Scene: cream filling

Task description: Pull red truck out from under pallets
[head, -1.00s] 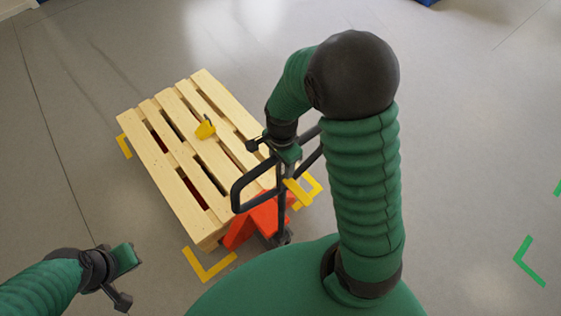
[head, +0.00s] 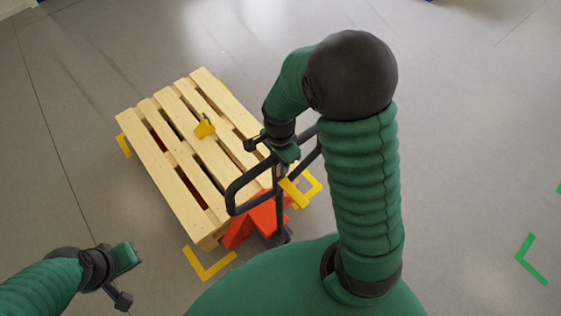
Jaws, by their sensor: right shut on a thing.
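The red pallet truck (head: 240,232) stands at the near right end of the wooden pallet (head: 150,160). Its red body shows at that end and in the gaps between the slats, so its forks are under the pallet. Its black loop handle (head: 232,196) rises above the pallet's near right corner. My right gripper (head: 272,147) is at the top of the handle and shut on it; my arm hides part of the handle. My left gripper (head: 128,278) is at the lower left, empty and apart from the pallet, with its fingers spread.
Yellow corner marks (head: 207,268) on the floor frame the pallet. A green corner mark (head: 528,262) is on the floor at the far right. The grey floor between is clear.

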